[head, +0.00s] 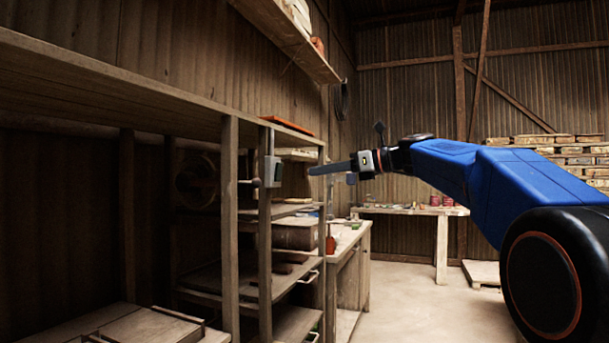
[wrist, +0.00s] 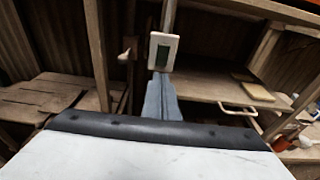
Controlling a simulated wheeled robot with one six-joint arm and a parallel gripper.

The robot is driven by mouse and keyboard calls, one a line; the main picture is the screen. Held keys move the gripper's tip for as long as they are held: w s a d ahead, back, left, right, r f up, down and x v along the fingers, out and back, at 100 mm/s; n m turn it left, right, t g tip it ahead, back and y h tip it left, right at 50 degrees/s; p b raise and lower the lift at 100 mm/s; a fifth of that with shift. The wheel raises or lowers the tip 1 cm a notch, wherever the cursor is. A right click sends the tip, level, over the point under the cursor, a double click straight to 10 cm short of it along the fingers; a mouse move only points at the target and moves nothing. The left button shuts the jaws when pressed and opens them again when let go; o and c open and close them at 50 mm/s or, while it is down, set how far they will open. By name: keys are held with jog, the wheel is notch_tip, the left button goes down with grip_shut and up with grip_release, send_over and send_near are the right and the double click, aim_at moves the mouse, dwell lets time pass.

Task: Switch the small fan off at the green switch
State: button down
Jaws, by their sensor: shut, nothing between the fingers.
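In the wrist view my gripper's tips (wrist: 161,76) show just below the plate. A dim round shape (head: 197,181) sits in the shadow behind the posts; I cannot tell whether it is the fan or whether it turns.
A small knob or lever (head: 249,182) sticks out left of the switch box. Wooden posts (head: 230,225) and shelves stand close around it. A workbench (head: 352,238) stands behind, with a red-brown bottle (head: 331,245).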

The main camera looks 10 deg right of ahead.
jog(key=v, duration=0.8)
dwell(0.4)
jog(key=s+a+f+n+g+h, duration=0.1)
jog(key=s+a+f+n+h, duration=0.15)
jog(key=s+f, duration=0.4)
jog(key=s+a+f+n+g+h, duration=0.1)
jog(key=s+a+f+n+h, duration=0.2)
jog(key=f, duration=0.7)
jog(key=s+a+f+n+g+h, duration=0.1)
jog(key=s+a+f+n, duration=0.1)
jog(key=s+f+n, duration=0.45)
jog(key=s+d+f+n+h, duration=0.1)
jog(key=s+f+n, duration=0.3)
jog(key=f, duration=0.5)
jog(key=s+d+f+n+g+h, duration=0.1)
jog(key=s+d+f+n+h, duration=0.1)
jog(key=s+f, duration=0.7)
jog(key=s+d+f+n+h, duration=0.2)
jog(key=s+f+n, duration=0.4)
jog(key=f, duration=0.5)
jog(key=shift+s+d+f+n+g+h, duration=0.2)
jog(key=shift+n+g+h, duration=0.2)
jog(key=shift+n+h, duration=0.35)
